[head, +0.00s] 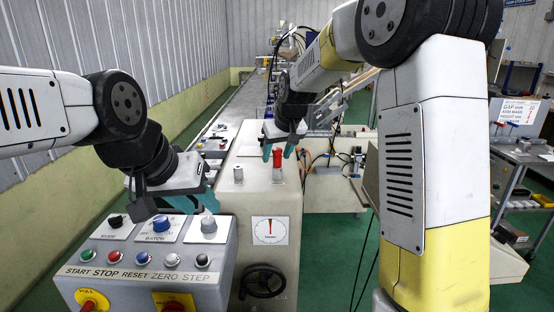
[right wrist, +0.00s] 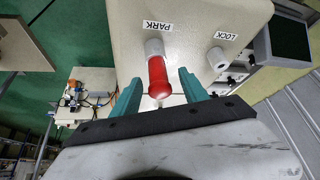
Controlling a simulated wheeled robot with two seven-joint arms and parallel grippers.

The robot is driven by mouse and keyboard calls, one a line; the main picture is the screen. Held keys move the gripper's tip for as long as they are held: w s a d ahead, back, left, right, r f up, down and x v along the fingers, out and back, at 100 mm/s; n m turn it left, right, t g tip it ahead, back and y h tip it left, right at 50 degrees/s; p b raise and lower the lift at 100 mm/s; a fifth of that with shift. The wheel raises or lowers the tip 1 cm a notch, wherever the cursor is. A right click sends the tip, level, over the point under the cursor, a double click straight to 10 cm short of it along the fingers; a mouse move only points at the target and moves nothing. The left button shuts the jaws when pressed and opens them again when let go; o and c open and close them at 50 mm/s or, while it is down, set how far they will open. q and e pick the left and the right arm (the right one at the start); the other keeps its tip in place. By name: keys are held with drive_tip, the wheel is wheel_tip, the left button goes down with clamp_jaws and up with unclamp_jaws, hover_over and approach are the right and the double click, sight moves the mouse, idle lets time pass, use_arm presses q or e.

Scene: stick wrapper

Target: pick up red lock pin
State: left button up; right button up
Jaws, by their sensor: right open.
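The red lock pin (head: 277,158) stands upright in a socket on top of the beige machine housing (head: 262,190). In the right wrist view the red pin (right wrist: 158,78) sits in the grey collar by the PARK label, between my teal fingers. My right gripper (head: 279,151) is open with one finger on each side of the pin; I cannot tell whether either touches it. A second grey collar (right wrist: 217,58), by the LOCK label, holds no pin. My left gripper (head: 192,199) hangs over the control panel; its fingertips are partly hidden, so its opening is unclear.
The control panel (head: 150,262) with buttons and knobs stands at the front left. A black handwheel (head: 262,281) and a round gauge (head: 270,230) are on the housing's front. Cables and small parts (head: 330,160) lie behind to the right. A side bench (head: 530,160) stands far right.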

sight(275, 160)
drive_tip(key=x, duration=0.3)
drive_tip(key=shift+f, duration=0.45)
clamp_jaws()
drive_tip(key=shift+r, duration=0.2)
